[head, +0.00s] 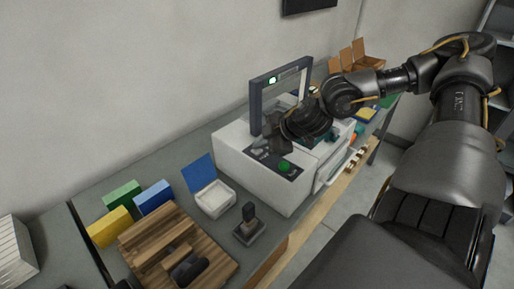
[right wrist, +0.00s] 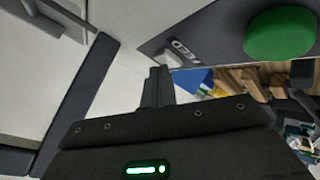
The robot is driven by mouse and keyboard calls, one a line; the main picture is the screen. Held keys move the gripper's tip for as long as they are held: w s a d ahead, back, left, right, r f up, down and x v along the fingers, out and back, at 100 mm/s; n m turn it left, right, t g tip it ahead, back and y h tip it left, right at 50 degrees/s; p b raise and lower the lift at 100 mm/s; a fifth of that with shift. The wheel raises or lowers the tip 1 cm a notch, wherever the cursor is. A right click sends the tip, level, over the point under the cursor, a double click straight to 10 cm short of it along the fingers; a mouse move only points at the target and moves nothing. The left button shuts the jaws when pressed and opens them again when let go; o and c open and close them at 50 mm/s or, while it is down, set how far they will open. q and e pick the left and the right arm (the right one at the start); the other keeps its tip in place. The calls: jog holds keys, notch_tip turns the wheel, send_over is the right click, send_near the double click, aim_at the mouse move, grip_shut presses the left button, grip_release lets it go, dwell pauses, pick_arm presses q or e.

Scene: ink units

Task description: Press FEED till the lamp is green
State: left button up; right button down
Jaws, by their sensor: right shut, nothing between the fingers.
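The white machine (head: 235,155) stands on the bench with a dark control panel (head: 262,154) on its near top edge. A round green piece (head: 285,166) sits on that panel; it fills the upper right of the right wrist view (right wrist: 280,33). A small pale key (right wrist: 168,58) lies on the panel beside small markings. My right gripper (head: 264,143) is shut and empty, over the panel left of the green piece. Its fingertips (right wrist: 158,76) are close to the pale key; I cannot tell whether they touch. My left gripper is out of view.
A dark upright frame (head: 256,105) with a small bright light (head: 272,80) rises from the machine, close to my right arm. A white box with a blue lid (head: 213,200), a stamp-like block (head: 249,226) and a wooden board (head: 150,245) stand to the left.

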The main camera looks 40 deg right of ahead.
aim_at(261, 151)
dwell(0.4)
jog(key=shift+r+p, duration=0.8)
jog(key=shift+r, duration=0.1)
jog(key=shift+r+p, duration=2.1)
jog(key=shift+r, duration=0.4)
